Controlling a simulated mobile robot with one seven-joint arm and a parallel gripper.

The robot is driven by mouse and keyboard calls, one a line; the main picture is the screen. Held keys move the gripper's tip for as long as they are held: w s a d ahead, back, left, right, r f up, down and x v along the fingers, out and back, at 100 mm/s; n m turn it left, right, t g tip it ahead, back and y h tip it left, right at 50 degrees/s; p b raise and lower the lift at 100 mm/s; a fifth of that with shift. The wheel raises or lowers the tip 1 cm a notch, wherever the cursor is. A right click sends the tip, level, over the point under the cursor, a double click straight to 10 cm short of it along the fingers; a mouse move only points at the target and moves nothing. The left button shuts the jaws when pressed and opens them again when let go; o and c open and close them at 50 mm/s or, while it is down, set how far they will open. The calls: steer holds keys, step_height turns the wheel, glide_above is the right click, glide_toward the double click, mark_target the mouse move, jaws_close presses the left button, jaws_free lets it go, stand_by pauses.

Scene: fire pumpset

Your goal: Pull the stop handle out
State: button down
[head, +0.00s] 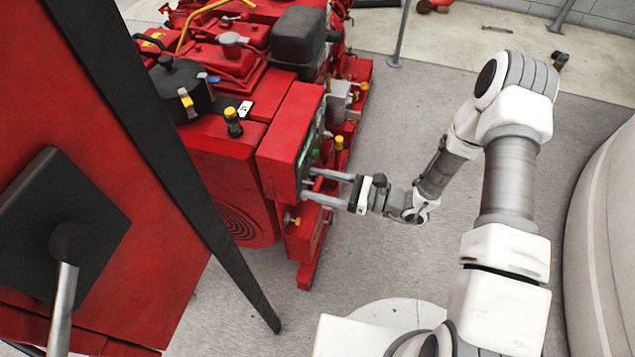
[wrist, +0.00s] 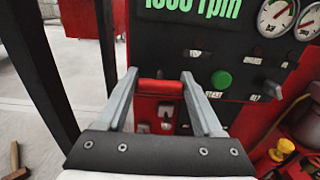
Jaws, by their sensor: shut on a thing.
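The stop handle (wrist: 160,86) shows in the wrist view as a red bar at the front of the engine panel, between my fingertips. My gripper (wrist: 160,78) has one finger at each end of the bar and is shut on it. In the head view, my gripper (head: 307,184) reaches left to the panel's face, low on the red control box (head: 286,140). The handle cannot be made out in the head view, where the fingers and box hide it.
A green button (wrist: 221,79), black knobs and round gauges (wrist: 276,16) sit right of the handle, below and beside an rpm display (wrist: 190,10). The red engine (head: 225,50) stands behind the box. A black post (head: 140,130) crosses the left.

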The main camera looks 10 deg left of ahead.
steer(key=shift+s+d, duration=0.1)
steer(key=shift+d, duration=1)
jaws_free()
steer(key=d+p, duration=0.1)
steer(key=d, duration=0.4)
steer(key=s+d+p, duration=0.1)
steer(key=d, duration=0.5)
steer(key=d+p, duration=0.1)
steer(key=d, duration=0.5)
steer(key=shift+s+d, duration=0.2)
